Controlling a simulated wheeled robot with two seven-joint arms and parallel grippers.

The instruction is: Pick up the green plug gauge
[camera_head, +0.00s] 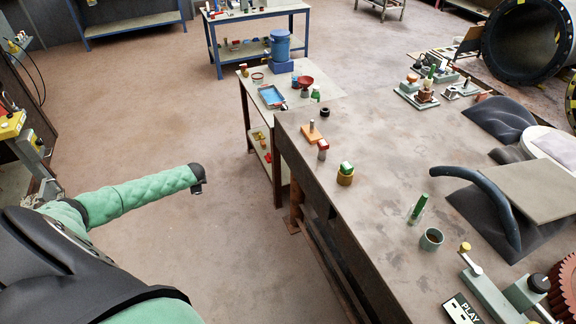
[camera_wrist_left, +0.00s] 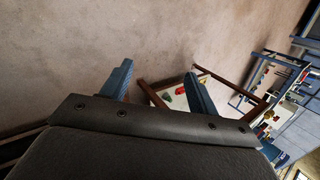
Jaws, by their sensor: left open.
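A green-handled piece (camera_head: 417,208), which looks like the green plug gauge, stands slightly tilted on the long grey workbench (camera_head: 385,215). Its lower part is too small to make out clearly. My left arm reaches in from the left in a green sleeve, and the dark end with my left gripper (camera_head: 197,187) is over the floor, left of the bench and well apart from the gauge. In the left wrist view my left gripper (camera_wrist_left: 160,85) has its two blue fingers spread and nothing between them. The gauge is not visible there. My right gripper is not in view.
A grey cup (camera_head: 431,239) stands just right of the gauge, and a dark curved pipe (camera_head: 485,195) lies beyond it. A green-topped yellow cylinder (camera_head: 345,174) stands near the bench's left edge. A smaller table (camera_head: 325,88) with a blue tray (camera_head: 271,96) adjoins behind.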

